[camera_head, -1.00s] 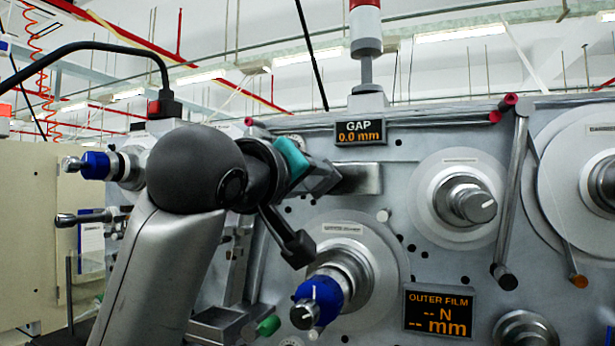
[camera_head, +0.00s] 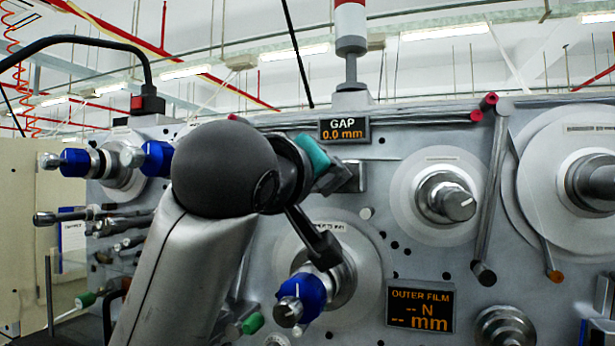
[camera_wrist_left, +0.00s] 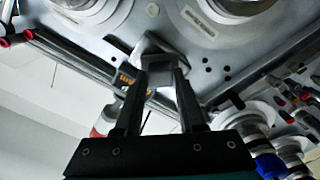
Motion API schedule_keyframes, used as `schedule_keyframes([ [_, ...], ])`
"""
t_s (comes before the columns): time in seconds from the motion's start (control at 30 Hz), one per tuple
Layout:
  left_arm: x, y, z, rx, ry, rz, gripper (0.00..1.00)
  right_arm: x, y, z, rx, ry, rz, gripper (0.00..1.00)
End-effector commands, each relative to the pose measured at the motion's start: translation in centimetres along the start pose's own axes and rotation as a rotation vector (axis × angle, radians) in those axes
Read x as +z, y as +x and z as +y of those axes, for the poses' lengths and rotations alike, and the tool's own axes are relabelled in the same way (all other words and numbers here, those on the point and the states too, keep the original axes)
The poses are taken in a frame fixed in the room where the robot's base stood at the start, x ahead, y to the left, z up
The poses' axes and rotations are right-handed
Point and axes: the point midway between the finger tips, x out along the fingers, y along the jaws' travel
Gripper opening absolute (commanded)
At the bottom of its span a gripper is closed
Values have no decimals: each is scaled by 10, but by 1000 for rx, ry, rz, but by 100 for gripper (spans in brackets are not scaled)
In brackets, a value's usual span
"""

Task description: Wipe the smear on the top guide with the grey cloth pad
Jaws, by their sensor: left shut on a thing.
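My left gripper reaches in front of the machine panel in the head view, below the GAP display; its fingertips (camera_head: 343,178) are partly hidden by my wrist. In the left wrist view its two dark fingers (camera_wrist_left: 160,78) are shut on a small grey block, which looks like the grey cloth pad (camera_wrist_left: 158,76). A shiny metal plate, likely the top guide (camera_wrist_left: 149,47), lies just beyond the fingertips; its edge also shows in the head view (camera_head: 356,175). I cannot tell whether pad and plate touch. No smear can be made out. My right gripper is not in view.
A blue-collared spindle (camera_head: 302,295) sticks out below my left gripper. The GAP display (camera_head: 344,130) is just above it. A disc with a metal hub (camera_head: 445,197) and a slanted bar (camera_head: 490,190) stand to the right.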

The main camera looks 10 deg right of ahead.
Motion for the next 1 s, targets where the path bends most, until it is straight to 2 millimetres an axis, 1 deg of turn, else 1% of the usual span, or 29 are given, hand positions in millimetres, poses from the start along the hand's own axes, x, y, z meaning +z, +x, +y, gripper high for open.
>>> schedule_keyframes([
  [0.17, 5, 0, 6, 2, 0, -2, 0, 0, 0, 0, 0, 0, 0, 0],
  [0.5, 23, 3, 28, 2, 0, -2, 0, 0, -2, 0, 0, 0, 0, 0],
  [0.63, 25, 4, 31, 0, -3, -3, 0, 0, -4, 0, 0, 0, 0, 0],
  [0.83, 22, 5, 26, -1, -2, -1, 0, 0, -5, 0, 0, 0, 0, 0],
  [1.0, 13, 4, 15, -3, -3, 1, 0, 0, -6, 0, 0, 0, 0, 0],
])
